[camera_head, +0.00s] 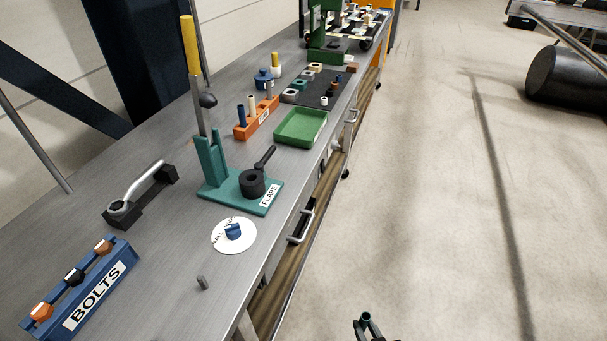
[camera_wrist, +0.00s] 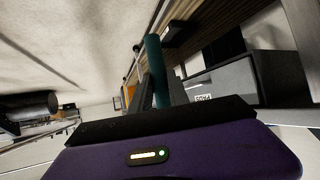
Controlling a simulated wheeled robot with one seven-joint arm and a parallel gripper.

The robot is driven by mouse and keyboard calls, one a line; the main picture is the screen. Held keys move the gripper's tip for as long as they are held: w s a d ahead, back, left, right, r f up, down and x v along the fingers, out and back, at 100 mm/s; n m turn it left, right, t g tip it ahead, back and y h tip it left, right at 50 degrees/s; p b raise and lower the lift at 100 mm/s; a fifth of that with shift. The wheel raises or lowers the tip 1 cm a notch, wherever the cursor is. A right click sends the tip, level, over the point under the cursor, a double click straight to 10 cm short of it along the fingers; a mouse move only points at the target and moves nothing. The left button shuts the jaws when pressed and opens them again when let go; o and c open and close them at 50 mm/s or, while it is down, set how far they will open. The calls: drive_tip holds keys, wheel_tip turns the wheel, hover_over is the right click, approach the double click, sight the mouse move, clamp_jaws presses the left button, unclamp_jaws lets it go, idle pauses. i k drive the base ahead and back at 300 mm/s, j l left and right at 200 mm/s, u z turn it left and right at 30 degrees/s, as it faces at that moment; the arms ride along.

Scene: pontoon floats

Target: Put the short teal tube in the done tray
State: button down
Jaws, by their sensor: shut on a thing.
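My gripper (camera_head: 372,331) is at the bottom edge of the head view, out over the floor to the right of the bench. It is shut on a teal tube (camera_head: 366,319), which stands up from the jaws with its open end showing. In the wrist view the teal tube (camera_wrist: 156,72) rises from the dark gripper edge, leaning slightly. A shallow green tray (camera_head: 301,127) lies on the bench near its front edge, well away from my gripper. It looks empty, and no label on it can be read.
A teal flare tool (camera_head: 228,187) with a tall yellow-topped lever stands on the bench. An orange rack (camera_head: 257,119) with several tubes is beside the tray. A white disc with a blue part (camera_head: 234,232) and a blue BOLTS rack (camera_head: 85,285) are nearer. Drawer handles (camera_head: 300,226) project from the bench front.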

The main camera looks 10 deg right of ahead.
sight(302, 130)
drive_tip(key=i+l+u, duration=0.1)
drive_tip(key=i+l, duration=0.75)
drive_tip(key=l, duration=0.15)
drive_tip(key=i+l+u, duration=0.15)
drive_tip(key=i+l, duration=0.3)
